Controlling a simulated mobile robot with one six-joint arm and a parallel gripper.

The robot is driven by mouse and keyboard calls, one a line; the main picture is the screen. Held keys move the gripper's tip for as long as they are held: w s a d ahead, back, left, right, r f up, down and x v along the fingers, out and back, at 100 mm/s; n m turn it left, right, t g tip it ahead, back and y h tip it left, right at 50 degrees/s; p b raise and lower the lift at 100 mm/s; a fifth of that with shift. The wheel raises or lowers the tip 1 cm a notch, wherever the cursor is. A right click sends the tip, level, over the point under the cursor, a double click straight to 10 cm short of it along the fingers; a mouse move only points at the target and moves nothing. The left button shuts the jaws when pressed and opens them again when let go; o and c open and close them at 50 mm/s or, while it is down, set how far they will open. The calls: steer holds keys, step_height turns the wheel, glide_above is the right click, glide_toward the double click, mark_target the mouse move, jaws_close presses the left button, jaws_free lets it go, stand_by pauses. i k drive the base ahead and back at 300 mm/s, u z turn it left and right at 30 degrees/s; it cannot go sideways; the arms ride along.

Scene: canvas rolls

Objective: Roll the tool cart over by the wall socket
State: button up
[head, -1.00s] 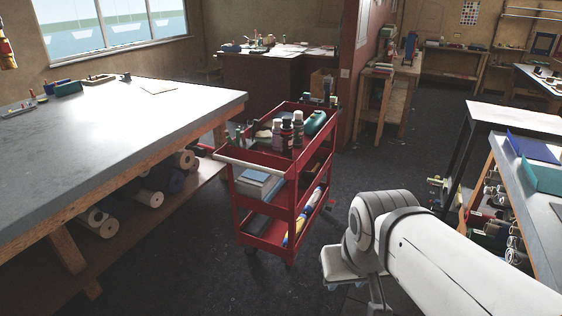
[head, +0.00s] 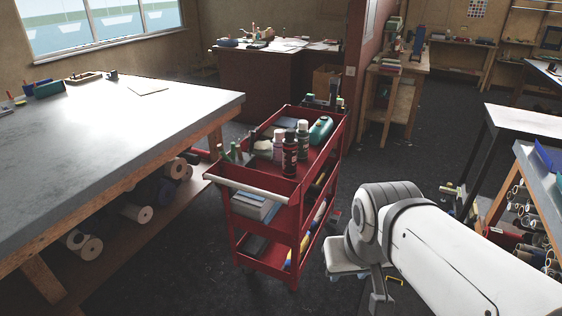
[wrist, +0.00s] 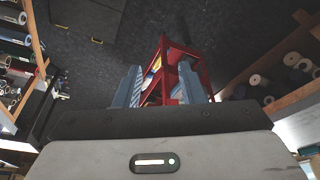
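The red tool cart (head: 262,226) stands upright on the dark floor in the middle of the head view. Its pale handle bar (head: 250,186) faces the near left. Bottles and a teal container are on its top tray, with more items on the shelves below. A small pale plate that looks like the wall socket (head: 350,71) is on the reddish wall end behind the cart. My gripper (wrist: 160,84) is open and empty, its fingers apart. The cart shows beyond and between them in the wrist view (wrist: 184,65).
A large grey-topped workbench (head: 110,125) with rolls beneath stands close left of the cart. A wooden side table (head: 398,75) stands right of the wall end. A rack of rolls (head: 530,225) is at the right.

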mark_target(279, 224)
steer(key=i, duration=0.25)
steer(key=k, duration=1.25)
steer(key=u, duration=0.65)
steer(key=i, duration=1.65)
steer(key=z, duration=0.45)
